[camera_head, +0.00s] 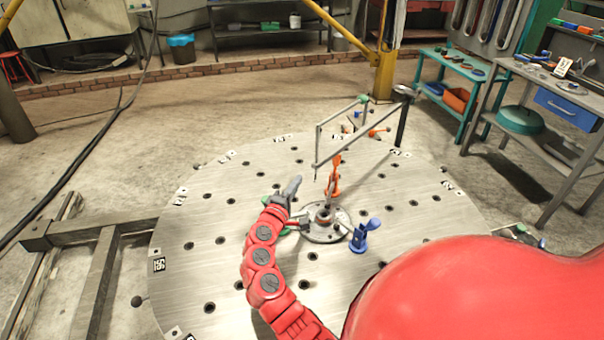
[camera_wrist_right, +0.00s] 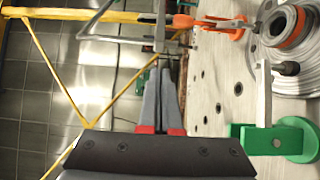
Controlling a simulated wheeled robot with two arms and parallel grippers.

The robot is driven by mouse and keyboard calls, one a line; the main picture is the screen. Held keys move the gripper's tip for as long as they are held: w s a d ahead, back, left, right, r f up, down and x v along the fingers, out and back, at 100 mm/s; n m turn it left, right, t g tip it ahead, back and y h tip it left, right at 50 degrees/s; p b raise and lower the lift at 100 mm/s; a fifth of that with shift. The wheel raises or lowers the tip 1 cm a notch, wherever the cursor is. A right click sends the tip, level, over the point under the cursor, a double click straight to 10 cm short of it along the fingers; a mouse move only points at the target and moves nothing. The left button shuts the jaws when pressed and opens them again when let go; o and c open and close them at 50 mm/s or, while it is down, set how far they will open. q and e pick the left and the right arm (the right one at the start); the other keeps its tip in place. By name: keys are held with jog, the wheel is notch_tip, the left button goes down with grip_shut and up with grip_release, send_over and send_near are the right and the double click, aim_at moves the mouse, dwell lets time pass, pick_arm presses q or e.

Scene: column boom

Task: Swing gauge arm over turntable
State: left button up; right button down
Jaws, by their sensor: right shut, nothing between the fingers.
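The gauge arm (camera_head: 362,137) is a thin grey bar on a dark post (camera_head: 402,122) at the turntable's far right edge. It reaches left over the turntable (camera_head: 215,215), with a thin frame rising from it and a pointer hanging at its near end. In the right wrist view its grey bars (camera_wrist_right: 112,39) cross the top, beyond the fingertips. My right gripper (camera_head: 295,181) is shut and empty, over the turntable left of the pointer and apart from it. Its fingers also show in the right wrist view (camera_wrist_right: 166,65). My left gripper is not in view.
A round flange (camera_head: 325,234) sits mid-turntable, with orange (camera_head: 334,178), blue (camera_head: 359,238) and green (camera_wrist_right: 262,139) clamps around it. A yellow post (camera_head: 385,72) stands behind. A workbench (camera_head: 545,75) is at right. The turntable's left side is clear.

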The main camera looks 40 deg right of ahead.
jog(key=x, duration=0.8)
jog(key=shift+d+p, duration=0.15)
jog(key=shift+p, duration=0.3)
jog(key=shift+w+f, duration=0.1)
